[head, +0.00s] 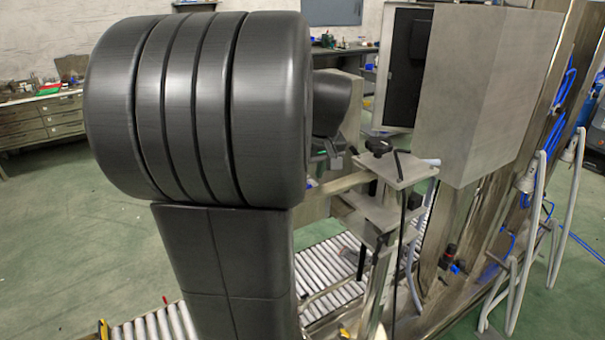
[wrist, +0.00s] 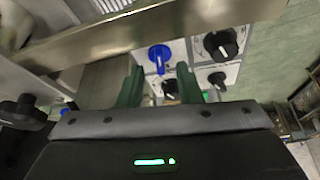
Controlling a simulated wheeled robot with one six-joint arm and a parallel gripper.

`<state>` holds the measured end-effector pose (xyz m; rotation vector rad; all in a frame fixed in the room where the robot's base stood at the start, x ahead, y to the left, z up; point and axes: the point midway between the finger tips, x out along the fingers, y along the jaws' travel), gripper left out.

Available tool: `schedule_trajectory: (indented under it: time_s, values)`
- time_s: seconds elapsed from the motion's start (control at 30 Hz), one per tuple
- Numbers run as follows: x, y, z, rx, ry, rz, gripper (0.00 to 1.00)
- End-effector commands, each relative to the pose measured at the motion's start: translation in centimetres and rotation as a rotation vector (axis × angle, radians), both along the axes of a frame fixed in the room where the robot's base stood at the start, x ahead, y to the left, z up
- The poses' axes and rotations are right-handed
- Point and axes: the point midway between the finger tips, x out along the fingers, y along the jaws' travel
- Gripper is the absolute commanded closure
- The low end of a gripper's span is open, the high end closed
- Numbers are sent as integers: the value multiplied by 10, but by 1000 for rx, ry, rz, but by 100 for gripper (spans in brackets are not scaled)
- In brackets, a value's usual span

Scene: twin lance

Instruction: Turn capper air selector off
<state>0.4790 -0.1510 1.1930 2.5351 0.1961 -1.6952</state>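In the wrist view, a blue selector knob (wrist: 159,54) with a white pointer line sits on a light panel. Black knobs sit on the same panel: one at upper right (wrist: 220,44), one lower right (wrist: 217,79), and one lower middle (wrist: 170,87), partly hidden. The labels are too small to read, so I cannot tell which knob is the capper air selector. My gripper (wrist: 160,67) is open, its two green fingers apart on either side of the blue knob's column in the picture. I see nothing held, and cannot tell whether a finger touches a knob.
A metal bar (wrist: 150,30) crosses the wrist view close to the fingers. In the head view, a grey cabinet (head: 495,90) stands right of my arm, with a metal stand and black hand knob (head: 378,147) before it. A roller conveyor (head: 325,270) runs below. My arm hides much.

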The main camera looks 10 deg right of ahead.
Motion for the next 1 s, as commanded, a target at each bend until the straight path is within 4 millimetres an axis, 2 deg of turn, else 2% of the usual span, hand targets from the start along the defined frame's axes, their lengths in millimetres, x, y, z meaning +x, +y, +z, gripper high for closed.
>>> schedule_trajectory:
  time_s: [0.2,0.57,0.73,1.0]
  values:
    - [9,2,-23,0,1,0,68]
    - [11,2,-28,0,-1,0,68]
    - [11,2,-28,0,-1,0,100]
    - [11,2,-28,-1,-1,-24,100]
